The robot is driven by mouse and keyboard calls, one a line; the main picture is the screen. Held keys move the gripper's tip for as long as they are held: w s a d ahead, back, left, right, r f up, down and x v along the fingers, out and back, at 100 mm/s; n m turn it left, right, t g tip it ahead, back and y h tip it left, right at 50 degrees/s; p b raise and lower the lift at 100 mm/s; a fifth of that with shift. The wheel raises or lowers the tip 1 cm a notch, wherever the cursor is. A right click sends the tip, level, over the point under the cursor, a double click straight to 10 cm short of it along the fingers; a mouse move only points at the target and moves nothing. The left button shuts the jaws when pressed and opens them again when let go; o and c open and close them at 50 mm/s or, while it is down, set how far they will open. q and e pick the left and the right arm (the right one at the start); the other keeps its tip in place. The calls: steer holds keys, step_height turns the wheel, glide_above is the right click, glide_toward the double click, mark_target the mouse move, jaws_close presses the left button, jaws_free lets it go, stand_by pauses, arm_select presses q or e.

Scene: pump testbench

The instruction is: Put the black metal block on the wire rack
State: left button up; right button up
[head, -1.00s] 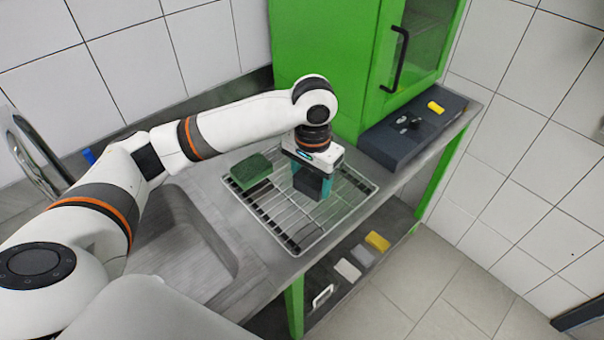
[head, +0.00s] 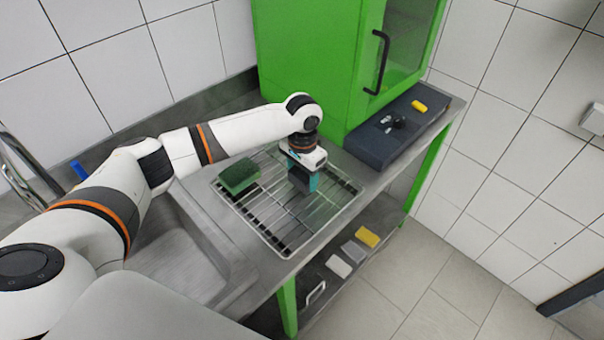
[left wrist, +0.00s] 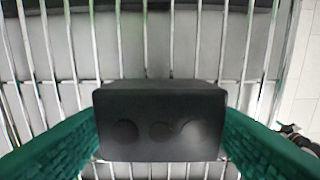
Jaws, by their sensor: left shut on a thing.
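The black metal block (left wrist: 160,122) is between the teal fingers of my left gripper in the left wrist view, with dark round marks on its face. My left gripper (head: 302,181) is shut on it, pointing down over the right part of the wire rack (head: 262,222). In the head view the block (head: 300,181) is small and partly covered by the fingers. The rack's bars also show behind the block in the left wrist view (left wrist: 145,40). I cannot tell whether the block touches the bars. My right gripper is not in view.
A green block (head: 239,176) lies on the rack's left part. A sink (head: 175,262) is at the left. A green cabinet (head: 310,65) and a dark box (head: 385,142) stand behind. Yellow and grey pieces (head: 367,237) lie on the lower shelf. The rack's front is clear.

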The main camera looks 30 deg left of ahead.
mark_target(303, 173)
arm_select(q)
steer(key=shift+f, duration=0.4)
steer(key=o, duration=1.1)
steer(key=shift+f, duration=0.1)
steer(key=shift+o, duration=0.2)
step_height(303, 173, up, 12)
steer(key=b, duration=0.2)
